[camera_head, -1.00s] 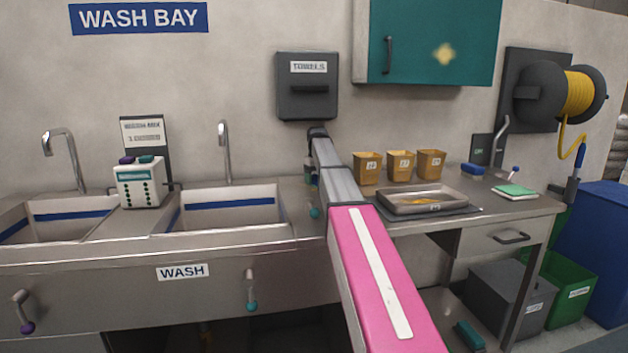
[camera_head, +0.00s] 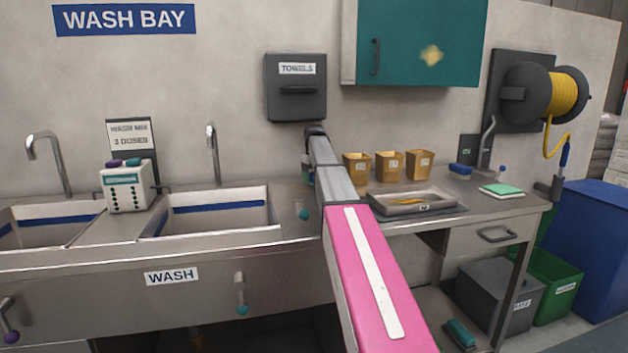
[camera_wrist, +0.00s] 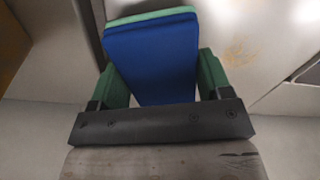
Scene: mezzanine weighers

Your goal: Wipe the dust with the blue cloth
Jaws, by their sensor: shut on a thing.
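In the wrist view my gripper (camera_wrist: 158,82), with green fingers, is shut on the blue cloth (camera_wrist: 152,50), a flat blue piece with a green edge along its far side. In the head view my arm hides most of the gripper and the cloth. A yellowish dusty patch (camera_head: 431,55) shows on the teal wall cabinet door (camera_head: 460,28). A faint brownish smear (camera_wrist: 237,52) shows on a pale surface beside the cloth in the wrist view; I cannot tell which surface it is.
A metal tray (camera_head: 385,209) with something yellow-brown in it lies on the steel counter. Several tan tubs (camera_head: 389,166), a towel box (camera_head: 295,88), a green pad (camera_head: 501,190) and a blue block (camera_head: 460,170) are nearby. Two sinks (camera_head: 212,197) lie to the left.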

